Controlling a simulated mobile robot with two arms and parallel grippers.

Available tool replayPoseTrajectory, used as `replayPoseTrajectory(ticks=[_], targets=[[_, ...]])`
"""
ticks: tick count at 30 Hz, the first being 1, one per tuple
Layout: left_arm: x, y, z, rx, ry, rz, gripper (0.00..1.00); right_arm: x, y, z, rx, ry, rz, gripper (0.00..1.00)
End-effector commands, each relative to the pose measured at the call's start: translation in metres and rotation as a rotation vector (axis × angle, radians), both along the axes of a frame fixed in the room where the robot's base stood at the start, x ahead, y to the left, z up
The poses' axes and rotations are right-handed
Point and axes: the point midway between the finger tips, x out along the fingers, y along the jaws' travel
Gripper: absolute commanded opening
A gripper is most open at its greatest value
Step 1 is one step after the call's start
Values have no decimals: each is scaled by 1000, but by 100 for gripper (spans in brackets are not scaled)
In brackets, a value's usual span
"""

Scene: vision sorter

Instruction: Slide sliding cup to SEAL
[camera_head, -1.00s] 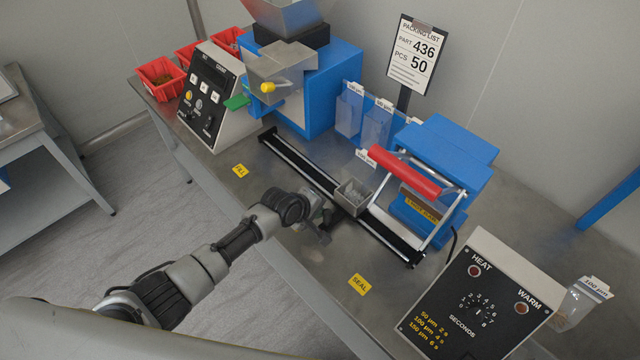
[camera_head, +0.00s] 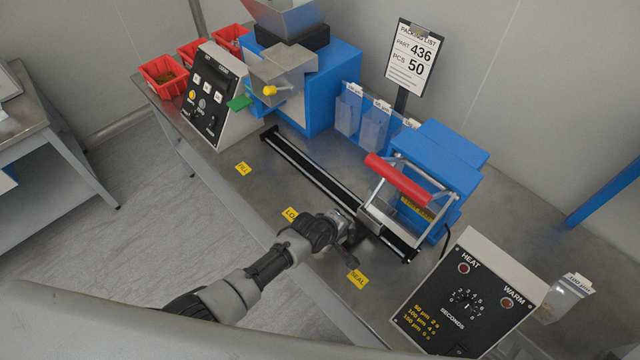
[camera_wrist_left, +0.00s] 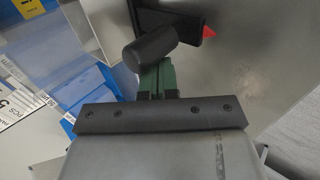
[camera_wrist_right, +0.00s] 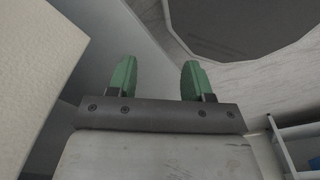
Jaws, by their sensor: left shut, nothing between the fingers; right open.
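The sliding cup (camera_head: 374,212) is a grey metal box on the dark rail (camera_head: 318,172), near the rail's right end beside the sealer. My left arm partly hides it in the head view. A black knob (camera_wrist_left: 152,48) on a dark bracket with a red pointer (camera_wrist_left: 208,32) shows in the left wrist view. My left gripper (camera_wrist_left: 156,82) is shut and empty, its green fingertips right at the knob; I cannot tell if they touch. The yellow SEAL label (camera_head: 357,278) lies in front of the rail's right end. My right gripper (camera_wrist_right: 152,80) is open and empty, away from the bench.
The blue sealer (camera_head: 440,160) with its raised red handle (camera_head: 398,178) stands behind the rail's right end. A HEAT/WARM timer box (camera_head: 468,300) stands to the right. The FILL label (camera_head: 243,168) and a partly hidden label (camera_head: 290,214) lie along the bench's front.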

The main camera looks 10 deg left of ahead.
Motion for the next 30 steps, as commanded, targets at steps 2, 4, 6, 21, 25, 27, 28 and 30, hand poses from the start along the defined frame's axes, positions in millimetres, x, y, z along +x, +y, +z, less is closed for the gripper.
replayPoseTrajectory(ticks=[2,4,6,21,25,27,28,30], targets=[[-5,-7,2,-3,3,0,0,0,0,5,0,0,0,50],[-9,-12,1,-3,2,1,0,0,0,7,0,0,0,50],[-13,-17,1,-3,4,1,0,0,0,10,0,0,0,50],[-30,-39,0,-1,0,1,0,0,0,17,0,0,0,50],[-32,-41,0,-1,0,1,0,0,0,17,0,0,0,50],[-33,-42,0,-2,1,1,0,0,0,18,0,0,0,50],[-34,-43,0,-2,1,1,0,0,0,18,0,0,0,50],[-35,-45,0,-2,1,1,0,0,0,19,0,0,0,50]])
